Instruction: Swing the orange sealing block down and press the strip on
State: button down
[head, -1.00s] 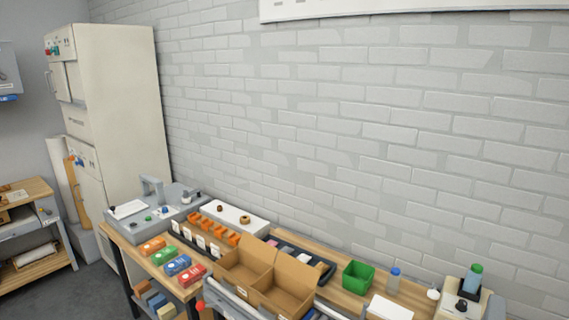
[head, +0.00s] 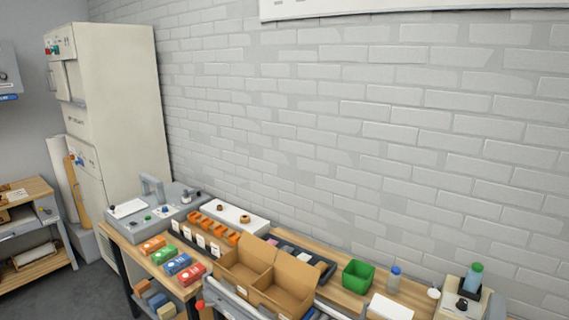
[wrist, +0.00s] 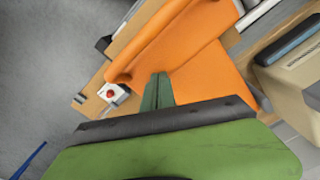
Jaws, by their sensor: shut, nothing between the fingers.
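A large orange part (wrist: 172,42), which looks like the sealing block, fills the upper middle of the wrist view. It has a raised rounded edge and a flat face that runs to the lower right. My gripper (wrist: 158,76) has its dark green fingers shut together and empty, with the tips over the orange surface. I cannot tell whether they touch it. My gripper's body hides the lower part of that view. I cannot make out the strip. My gripper does not show in the head view.
A white box with a red button (wrist: 113,93) sits on a wooden surface left of the orange part. A beige device (wrist: 292,70) is at the right. In the head view, the bench holds open cardboard boxes (head: 243,283), a green bin (head: 358,275) and small coloured boxes (head: 177,264).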

jog(key=shift+r, duration=0.15)
notch_tip(320, 180, up, 7)
jog(key=p, duration=0.7)
